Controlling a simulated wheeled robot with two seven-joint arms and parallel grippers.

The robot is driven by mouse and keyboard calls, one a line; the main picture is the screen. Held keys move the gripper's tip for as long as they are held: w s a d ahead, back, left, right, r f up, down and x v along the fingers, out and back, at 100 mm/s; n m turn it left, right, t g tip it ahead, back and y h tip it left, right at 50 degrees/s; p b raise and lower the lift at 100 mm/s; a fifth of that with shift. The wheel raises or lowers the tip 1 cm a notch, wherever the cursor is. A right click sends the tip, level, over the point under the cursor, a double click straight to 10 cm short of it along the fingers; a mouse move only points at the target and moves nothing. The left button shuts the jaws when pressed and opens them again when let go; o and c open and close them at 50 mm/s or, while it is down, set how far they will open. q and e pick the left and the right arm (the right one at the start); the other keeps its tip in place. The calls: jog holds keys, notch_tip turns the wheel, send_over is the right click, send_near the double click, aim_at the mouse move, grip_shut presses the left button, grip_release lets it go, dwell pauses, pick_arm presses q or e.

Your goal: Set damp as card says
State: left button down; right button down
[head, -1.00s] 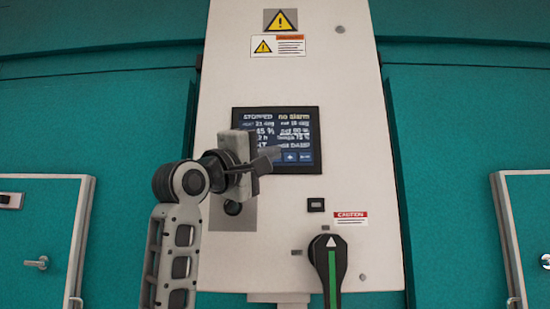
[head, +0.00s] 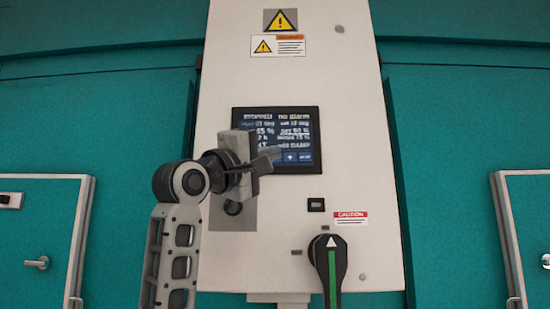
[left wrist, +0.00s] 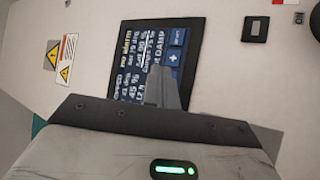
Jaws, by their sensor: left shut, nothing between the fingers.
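A dark touch screen (head: 307,140) is set in the pale control panel (head: 300,220). The set figure is too blurred to read surely. A blue plus button (left wrist: 173,57) shows in the left wrist view. My left gripper (head: 272,154) is shut and empty, its tips in front of the screen's lower part, hiding some of the text and lower buttons. Contact with the screen cannot be told. My right gripper is out of view.
A black rotary handle with a green stripe (head: 332,272) projects below the screen at the right. A small black switch (head: 316,205) and a caution label (head: 350,218) are above it. Warning labels (head: 279,45) are at the top. Teal walls with doors flank the panel.

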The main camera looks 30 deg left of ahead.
pick_arm(q)
jog(key=shift+w+a, duration=0.1)
jog(key=shift+w, duration=0.05)
dwell(0.5)
jog(key=shift+w+a, duration=0.15)
jog(key=shift+w, duration=0.05)
jog(key=shift+w+a, duration=0.15)
jog(key=shift+w, duration=0.1)
dwell(0.6)
dwell(0.4)
jog(key=shift+s+d, duration=0.4)
jog(key=shift+s, duration=0.2)
jog(key=shift+s+d+b, duration=0.35)
jog(key=shift+s+d, duration=0.1)
jog(key=shift+s, duration=0.25)
jog(key=shift+s+d+b, duration=0.4)
jog(key=shift+s, duration=0.35)
jog(key=shift+s+d+b, duration=0.35)
jog(key=shift+s+d, duration=0.1)
jog(key=shift+s, duration=0.25)
